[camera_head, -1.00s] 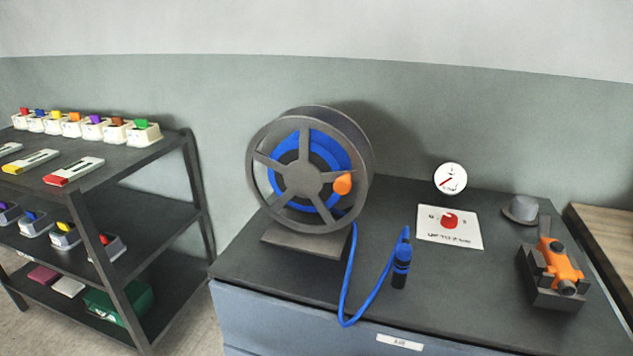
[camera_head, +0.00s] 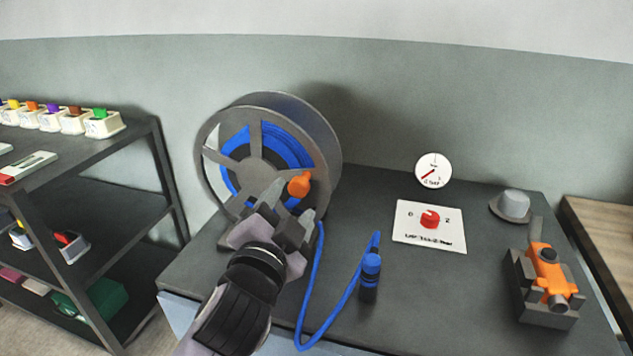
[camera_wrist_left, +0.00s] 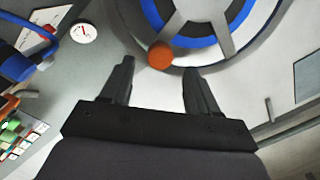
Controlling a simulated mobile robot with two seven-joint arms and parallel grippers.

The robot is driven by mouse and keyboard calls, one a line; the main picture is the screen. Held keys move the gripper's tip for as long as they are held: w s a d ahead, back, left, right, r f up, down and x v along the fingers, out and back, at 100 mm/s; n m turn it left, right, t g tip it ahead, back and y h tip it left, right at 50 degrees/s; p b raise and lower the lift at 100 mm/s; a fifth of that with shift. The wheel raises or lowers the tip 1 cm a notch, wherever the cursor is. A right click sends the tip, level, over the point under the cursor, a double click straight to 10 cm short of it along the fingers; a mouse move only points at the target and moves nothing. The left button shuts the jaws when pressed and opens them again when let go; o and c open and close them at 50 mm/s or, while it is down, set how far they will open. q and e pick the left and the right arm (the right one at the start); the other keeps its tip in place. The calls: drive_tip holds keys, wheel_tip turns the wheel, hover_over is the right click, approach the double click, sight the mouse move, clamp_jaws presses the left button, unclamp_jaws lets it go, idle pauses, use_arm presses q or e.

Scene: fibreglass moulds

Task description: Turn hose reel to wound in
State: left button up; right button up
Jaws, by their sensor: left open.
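The grey hose reel (camera_head: 247,172) stands on the dark bench top at the back left, with blue hose wound on it. Its orange crank knob (camera_head: 299,184) is on the right side of the spoked front. My left gripper (camera_head: 290,201) is open in front of the reel, just below the knob. In the left wrist view the knob (camera_wrist_left: 160,55) lies just beyond and between the two open fingertips (camera_wrist_left: 158,68), with nothing gripped. My right gripper is out of view.
A white card with a red dial (camera_head: 430,219), a round gauge (camera_head: 433,169), a grey hat-shaped item (camera_head: 514,205) and an orange device in a dark holder (camera_head: 547,280) are to the right. A shelf (camera_head: 130,150) with small boxes stands left.

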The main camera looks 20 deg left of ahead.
sight(297, 191)
use_arm(q)
drive_tip(key=shift+w+a+p, duration=0.15)
drive_tip(key=shift+w+p, duration=0.15)
drive_tip(key=shift+w, duration=2.8)
drive_tip(key=shift+f, duration=0.1)
clamp_jaws()
